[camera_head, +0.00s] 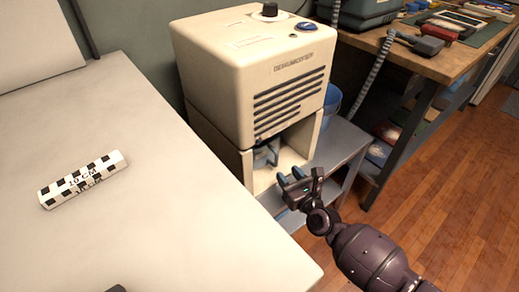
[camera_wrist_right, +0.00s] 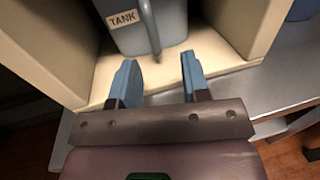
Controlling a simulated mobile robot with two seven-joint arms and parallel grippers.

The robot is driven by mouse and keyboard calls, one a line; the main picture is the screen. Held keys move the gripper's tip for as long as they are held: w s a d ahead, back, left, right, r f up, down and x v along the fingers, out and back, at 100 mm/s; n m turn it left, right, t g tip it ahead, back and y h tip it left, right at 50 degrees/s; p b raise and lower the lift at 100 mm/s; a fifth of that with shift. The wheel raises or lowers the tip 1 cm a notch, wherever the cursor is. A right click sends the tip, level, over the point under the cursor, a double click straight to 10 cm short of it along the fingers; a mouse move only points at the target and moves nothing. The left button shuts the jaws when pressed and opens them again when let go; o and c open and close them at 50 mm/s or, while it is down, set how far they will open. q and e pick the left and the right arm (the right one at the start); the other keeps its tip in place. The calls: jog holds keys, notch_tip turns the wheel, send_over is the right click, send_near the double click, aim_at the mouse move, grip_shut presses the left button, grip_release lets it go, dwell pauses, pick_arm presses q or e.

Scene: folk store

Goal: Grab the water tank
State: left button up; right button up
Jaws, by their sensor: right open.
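The water tank (camera_head: 260,157) is a grey-blue container inside the open lower bay of the cream dehumidifier (camera_head: 262,75). In the right wrist view the tank (camera_wrist_right: 180,22) shows a "TANK" label and an upright handle bar on its front. My right gripper (camera_head: 289,175) is at the mouth of the bay. In the wrist view its two blue fingers (camera_wrist_right: 160,68) are apart, with nothing between them. They point at the tank's lower front, just short of the handle. The tank's top and back are hidden by the housing.
The dehumidifier stands on a low grey metal table (camera_head: 338,150). A blue bucket (camera_head: 331,103) is behind it. A wooden workbench (camera_head: 440,65) with a hose stands at right.

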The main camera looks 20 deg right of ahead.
aim_at(276, 165)
jog(key=shift+w+a, duration=0.1)
jog(key=shift+w, duration=0.45)
jog(key=w, duration=0.1)
jog(key=w+a, duration=0.1)
jog(key=w, duration=0.1)
jog(key=shift+w+a+f+b, duration=0.1)
jog(key=shift+w+a+b, duration=0.05)
jog(key=shift+w+b, duration=0.2)
jog(key=shift+w+a, duration=0.1)
jog(key=shift+w, duration=0.65)
grip_shut()
